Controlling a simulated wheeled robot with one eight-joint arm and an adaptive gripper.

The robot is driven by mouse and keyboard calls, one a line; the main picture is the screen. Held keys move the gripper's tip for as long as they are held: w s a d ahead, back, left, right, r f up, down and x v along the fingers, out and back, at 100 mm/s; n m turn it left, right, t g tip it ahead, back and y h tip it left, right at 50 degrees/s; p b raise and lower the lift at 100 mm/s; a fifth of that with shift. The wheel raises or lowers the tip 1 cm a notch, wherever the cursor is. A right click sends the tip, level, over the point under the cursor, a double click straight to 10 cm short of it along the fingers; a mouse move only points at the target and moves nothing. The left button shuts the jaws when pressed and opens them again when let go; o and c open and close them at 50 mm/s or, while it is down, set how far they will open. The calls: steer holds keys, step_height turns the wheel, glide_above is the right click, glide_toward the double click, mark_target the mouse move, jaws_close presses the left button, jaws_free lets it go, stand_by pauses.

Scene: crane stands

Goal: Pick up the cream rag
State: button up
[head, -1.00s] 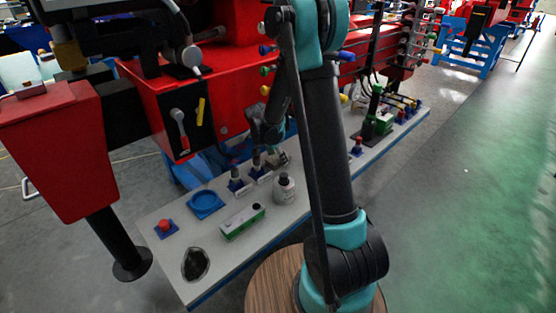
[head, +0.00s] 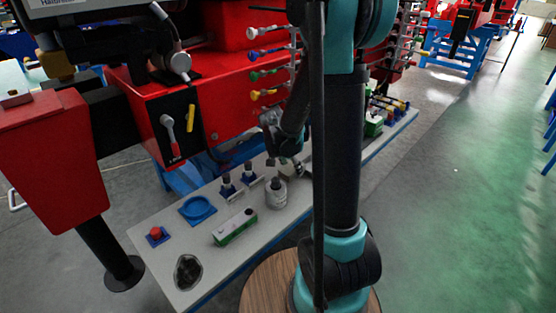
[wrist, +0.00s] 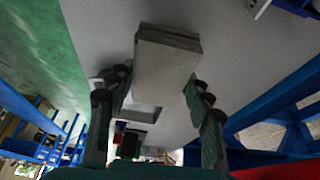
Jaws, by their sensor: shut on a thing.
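The cream rag (wrist: 166,78) is a folded, block-like pad in the middle of the wrist view. My gripper (wrist: 158,98) has one finger at each side of it and is shut on it. In the head view my gripper (head: 292,167) is low over the grey bench top, behind and right of a grey bottle. There the rag is mostly hidden by the gripper and my arm. I cannot tell whether the rag touches the bench.
The grey bench (head: 165,270) bears a bottle (head: 275,193), a green and white box (head: 235,227), a blue dish (head: 197,208), a red button (head: 156,235) and a dark bowl (head: 188,271). A red machine (head: 225,100) stands behind. Green floor (head: 470,230) is clear at right.

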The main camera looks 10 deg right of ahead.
steer(key=s+d, duration=0.5)
steer(key=s, duration=0.3)
steer(key=s+d, duration=0.6)
steer(key=s, duration=0.2)
steer(key=shift+s, duration=0.4)
steer(key=shift+d, duration=0.1)
